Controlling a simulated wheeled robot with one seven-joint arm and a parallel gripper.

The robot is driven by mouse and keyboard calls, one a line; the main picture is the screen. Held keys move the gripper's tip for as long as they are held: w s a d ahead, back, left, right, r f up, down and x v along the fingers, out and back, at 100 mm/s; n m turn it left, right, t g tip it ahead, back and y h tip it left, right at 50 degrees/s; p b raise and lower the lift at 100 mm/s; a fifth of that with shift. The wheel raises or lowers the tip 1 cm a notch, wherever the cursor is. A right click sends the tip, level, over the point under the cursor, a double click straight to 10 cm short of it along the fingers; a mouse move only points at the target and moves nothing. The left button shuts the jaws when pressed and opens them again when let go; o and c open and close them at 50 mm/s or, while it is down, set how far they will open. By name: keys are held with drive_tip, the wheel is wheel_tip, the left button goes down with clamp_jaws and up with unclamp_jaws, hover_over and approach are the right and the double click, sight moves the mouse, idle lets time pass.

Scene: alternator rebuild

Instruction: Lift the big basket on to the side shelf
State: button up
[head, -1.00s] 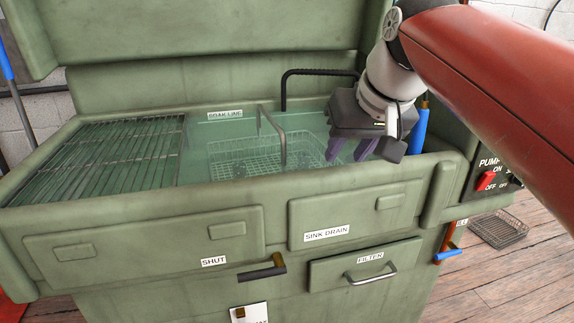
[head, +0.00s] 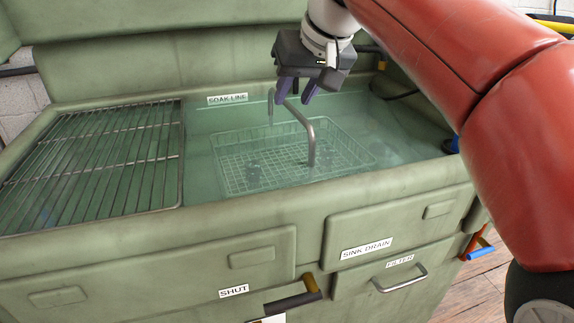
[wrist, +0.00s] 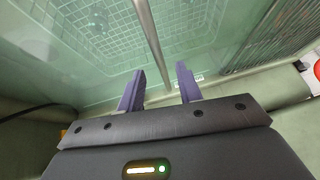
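The big basket (head: 345,143) is a pale wire-mesh basket standing under greenish liquid in the sink. A grey arched metal handle (head: 312,142) rises over it above the liquid. The mesh also shows in the wrist view (wrist: 75,30), with the handle (wrist: 150,40) running towards the gap between my fingers. My gripper (head: 293,100) has purple fingers, apart and empty, at the handle's far upper part. In the wrist view, my gripper (wrist: 160,68) shows a clear gap between its fingers. I cannot tell whether the handle lies between them or just beyond.
A wire rack shelf (head: 120,150) lies bare at the left side of the sink. The green sink rim (head: 390,180) runs along the front. A "SOAK LINE" label (head: 228,99) is on the back wall. A black hose (wrist: 40,110) shows at the left in the wrist view.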

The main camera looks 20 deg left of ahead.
sight(288, 105)
drive_tip(key=shift+x, duration=1.95)
drive_tip(key=shift+s+a, duration=0.1)
clamp_jaws()
drive_tip(key=shift+r, duration=0.1)
